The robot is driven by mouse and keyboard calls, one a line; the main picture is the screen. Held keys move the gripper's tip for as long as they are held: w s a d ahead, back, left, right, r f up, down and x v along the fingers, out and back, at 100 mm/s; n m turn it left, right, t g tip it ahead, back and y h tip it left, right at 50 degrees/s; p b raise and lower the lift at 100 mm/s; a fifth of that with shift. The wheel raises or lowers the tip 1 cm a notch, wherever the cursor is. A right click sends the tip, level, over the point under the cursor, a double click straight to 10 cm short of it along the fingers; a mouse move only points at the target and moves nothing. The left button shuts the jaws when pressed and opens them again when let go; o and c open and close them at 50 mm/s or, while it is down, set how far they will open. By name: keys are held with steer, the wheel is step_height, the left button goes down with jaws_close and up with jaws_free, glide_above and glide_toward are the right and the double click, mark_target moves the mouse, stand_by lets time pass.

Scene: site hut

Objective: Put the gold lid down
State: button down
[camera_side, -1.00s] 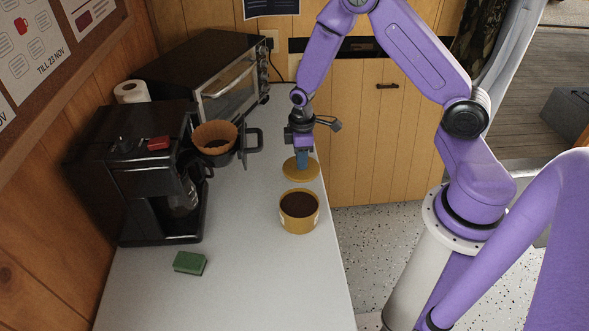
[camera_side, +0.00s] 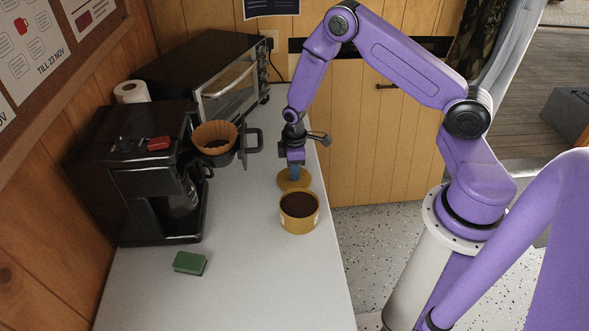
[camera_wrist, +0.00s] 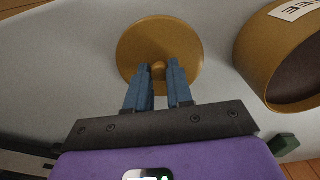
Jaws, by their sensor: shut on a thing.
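The gold lid (camera_side: 285,184) is a round disc with a small knob, just behind the gold tin in the side view. It also shows flat under my fingers in the wrist view (camera_wrist: 137,45). My gripper (camera_side: 294,174) points down with its blue fingers shut on the lid's knob. The lid is low at the counter; I cannot tell whether it touches the surface. The open gold tin (camera_side: 299,222), full of dark brown grounds, stands in front of the lid, and its labelled side shows at the right of the wrist view (camera_wrist: 258,62).
The pale counter (camera_side: 240,290) is clear at the front. A black coffee maker (camera_side: 125,185) with a brown filter basket (camera_side: 214,135) stands at left, a toaster oven (camera_side: 195,70) behind it. A green sponge (camera_side: 189,263) lies in front. The counter's right edge is close to the tin.

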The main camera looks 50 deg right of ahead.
steer(key=shift+f, duration=0.15)
steer(key=c, duration=1)
jaws_free()
step_height(320, 180, up, 12)
steer(key=s+a+r+n, duration=0.1)
steer(key=s+a+r, duration=0.6)
steer(key=a+r, duration=0.1)
steer(key=s+r+n, duration=0.1)
steer(key=s+r, duration=0.3)
steer(key=s, duration=0.7)
steer(key=s+a+r+n, duration=0.1)
steer(key=s+r, duration=0.3)
steer(key=s, duration=0.7)
steer(key=shift+a+n, duration=0.25)
steer(key=shift+n, duration=0.05)
steer(key=shift+w, duration=0.1)
